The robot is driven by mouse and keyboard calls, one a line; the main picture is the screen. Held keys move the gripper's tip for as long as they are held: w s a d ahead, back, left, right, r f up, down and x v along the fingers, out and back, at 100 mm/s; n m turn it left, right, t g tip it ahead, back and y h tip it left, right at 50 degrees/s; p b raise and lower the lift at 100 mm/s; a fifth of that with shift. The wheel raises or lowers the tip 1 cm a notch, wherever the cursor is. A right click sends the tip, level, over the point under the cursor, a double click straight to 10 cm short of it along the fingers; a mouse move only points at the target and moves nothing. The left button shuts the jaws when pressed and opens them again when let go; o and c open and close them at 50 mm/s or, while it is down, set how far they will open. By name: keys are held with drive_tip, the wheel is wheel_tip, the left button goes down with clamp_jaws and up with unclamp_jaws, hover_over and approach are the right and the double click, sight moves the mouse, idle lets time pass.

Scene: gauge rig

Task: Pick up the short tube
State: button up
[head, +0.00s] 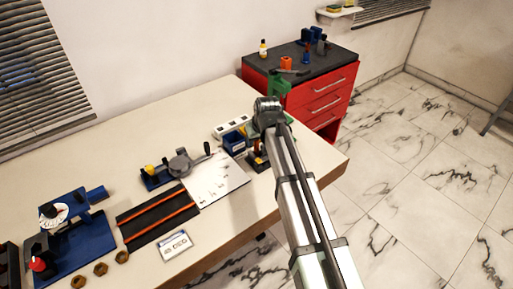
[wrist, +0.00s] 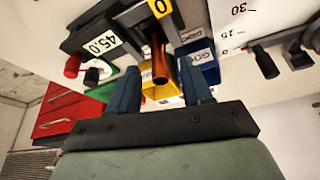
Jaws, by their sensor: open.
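In the wrist view, my gripper (wrist: 160,74) is open, with its two blue fingers apart. A copper-brown tube (wrist: 162,66), which looks like the short tube, shows in the gap between the fingers, its open end facing the camera. I see no finger touching it, and I cannot tell its depth against the fingertips. It appears beside a dark fixture with a yellow tag and a white "45.0" label (wrist: 101,43). In the head view my arm covers that area, and I cannot make out the tube or my fingers there.
A blue bin (wrist: 207,66) and a yellow bin (wrist: 158,102) are close to the fingers. A red drawer cabinet (head: 322,100) stands behind the bench (head: 120,125). A white plate (head: 214,182) and a dark orange-striped mat (head: 157,216) lie left of my arm.

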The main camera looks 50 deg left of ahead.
drive_tip(key=shift+x, duration=1.15)
clamp_jaws()
